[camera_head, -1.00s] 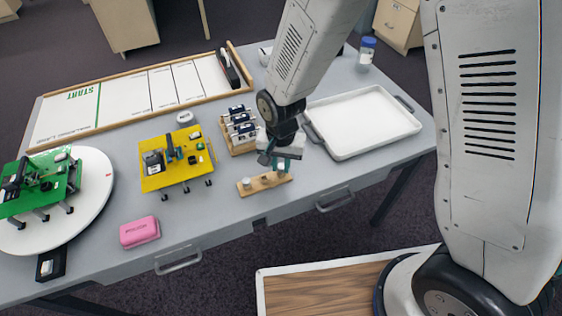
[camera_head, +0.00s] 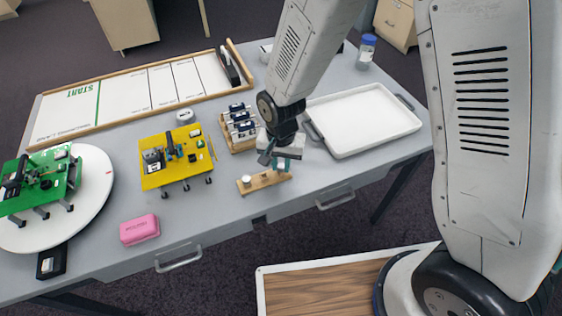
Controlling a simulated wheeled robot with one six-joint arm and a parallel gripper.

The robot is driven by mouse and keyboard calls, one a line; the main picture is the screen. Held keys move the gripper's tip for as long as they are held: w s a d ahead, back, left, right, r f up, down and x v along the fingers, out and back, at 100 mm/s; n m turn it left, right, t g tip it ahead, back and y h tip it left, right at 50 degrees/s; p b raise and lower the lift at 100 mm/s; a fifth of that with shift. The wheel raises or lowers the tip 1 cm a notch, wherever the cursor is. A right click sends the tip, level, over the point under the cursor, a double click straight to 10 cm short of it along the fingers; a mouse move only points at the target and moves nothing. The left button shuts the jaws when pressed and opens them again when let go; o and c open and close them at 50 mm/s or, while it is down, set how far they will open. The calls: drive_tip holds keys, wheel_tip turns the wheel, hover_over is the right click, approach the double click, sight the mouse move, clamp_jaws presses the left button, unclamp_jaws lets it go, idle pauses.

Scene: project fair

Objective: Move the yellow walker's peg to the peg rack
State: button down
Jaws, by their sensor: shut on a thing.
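The yellow walker (camera_head: 155,178) stands on short legs near the middle of the table, with dark parts on its top. The wooden peg rack (camera_head: 259,184) lies near the table's front edge, right of the walker. A pale round peg (camera_head: 246,180) shows at its left end. My gripper (camera_head: 281,167) points down at the right end of the rack and is shut on a small peg, mostly hidden by the fingers. I cannot tell whether this peg touches the rack or sits in a hole.
A wooden holder with dark-and-white blocks (camera_head: 240,126) stands just behind my gripper. A white tray (camera_head: 365,120) is at the right. A pink box (camera_head: 139,230), a green walker (camera_head: 40,183) on a round white plate (camera_head: 95,205) and a START track (camera_head: 120,100) take up the left and back.

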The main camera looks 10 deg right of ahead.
idle(0.8)
drive_tip(key=c, duration=1.2)
unclamp_jaws()
drive_tip(key=shift+r, duration=3.7)
drive_tip(key=shift+s+d+n, duration=0.1)
drive_tip(key=shift+s+n, duration=0.05)
drive_tip(key=shift+n, duration=0.15)
drive_tip(key=s+d+r+n+t, duration=0.1)
drive_tip(key=s+d+r+n, duration=0.2)
drive_tip(key=s+d+r, duration=1.6)
wheel_tip(320, 180, up, 4)
drive_tip(key=shift+d+f, duration=0.1)
drive_tip(key=shift+d, duration=0.75)
